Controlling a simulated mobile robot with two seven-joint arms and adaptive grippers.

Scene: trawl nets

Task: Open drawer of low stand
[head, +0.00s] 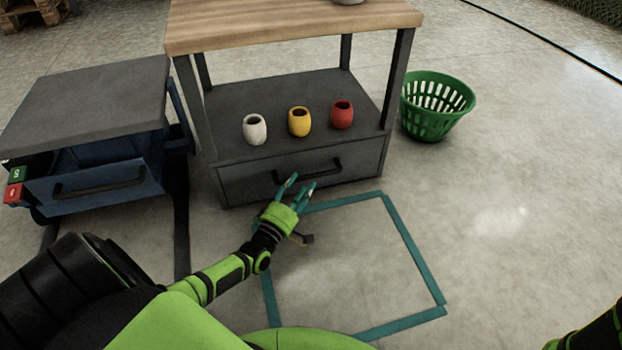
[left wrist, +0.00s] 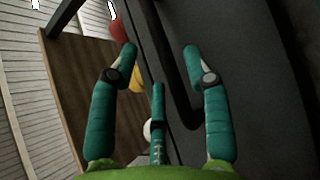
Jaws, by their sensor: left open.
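The low stand has a dark grey drawer (head: 245,181) below its shelf, with a black bar handle (head: 325,170) across the front. The drawer looks shut. My left gripper (head: 301,182) is open, with its teal fingers in front of the drawer near the left part of the handle. In the left wrist view, the black handle (left wrist: 173,75) runs between the spread fingers of my left gripper (left wrist: 160,58), close to the dark drawer front (left wrist: 225,50). I cannot tell if any finger touches it. My right gripper is out of view.
White (head: 255,128), yellow (head: 299,121) and red (head: 342,114) cups stand on the shelf above the drawer. A blue cart (head: 85,95) stands at left, a green basket (head: 437,105) at right. A teal outline (head: 415,250) marks clear floor in front.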

